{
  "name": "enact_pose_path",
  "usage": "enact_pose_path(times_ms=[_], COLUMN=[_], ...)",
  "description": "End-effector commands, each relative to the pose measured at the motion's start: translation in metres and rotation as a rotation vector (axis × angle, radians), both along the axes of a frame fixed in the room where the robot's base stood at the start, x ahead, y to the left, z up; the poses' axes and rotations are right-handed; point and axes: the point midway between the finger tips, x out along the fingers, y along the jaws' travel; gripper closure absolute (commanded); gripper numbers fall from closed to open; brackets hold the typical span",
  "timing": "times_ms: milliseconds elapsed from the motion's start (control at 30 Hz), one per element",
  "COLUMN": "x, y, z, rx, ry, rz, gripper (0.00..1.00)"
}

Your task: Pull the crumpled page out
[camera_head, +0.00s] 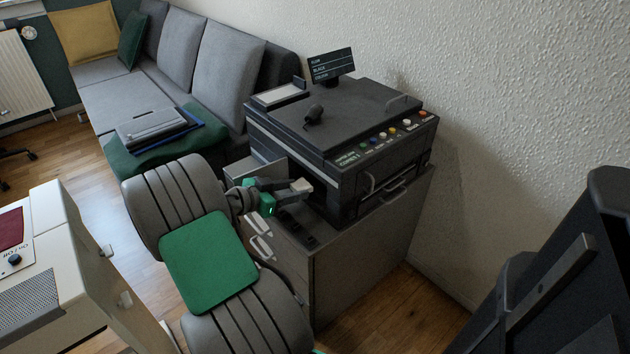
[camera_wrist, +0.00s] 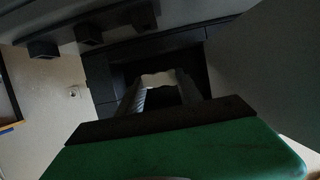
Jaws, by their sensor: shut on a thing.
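The dark copier (camera_head: 345,125) stands on a grey cabinet (camera_head: 365,250) against the wall. A dark opening shows low on its left side. My gripper (camera_head: 298,187) is at this opening, reaching in from the left. A small pale crumpled page (camera_head: 302,186) shows at the fingertips. In the wrist view my gripper (camera_wrist: 162,85) has its two fingers either side of the pale page (camera_wrist: 158,79), shut on it. Dark surfaces of the machine lie behind it. How much of the page is still inside the machine is hidden.
A small black sign (camera_head: 331,65) stands at the copier's back. Colored buttons (camera_head: 385,133) line its front. A grey sofa (camera_head: 165,75) with a green blanket and a folded dark device (camera_head: 155,127) is at the left. Bare wooden floor (camera_head: 400,320) lies right of the cabinet.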

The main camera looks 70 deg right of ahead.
Motion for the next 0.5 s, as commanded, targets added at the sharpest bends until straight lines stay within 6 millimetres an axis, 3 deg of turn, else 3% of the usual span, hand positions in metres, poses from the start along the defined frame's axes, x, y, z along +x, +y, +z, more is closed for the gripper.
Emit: enact_pose_path(times_ms=[500], x=[0.017], y=[0.032], z=[0.0], rx=[0.0], ry=[0.0], rz=[0.002], gripper=[1.0])
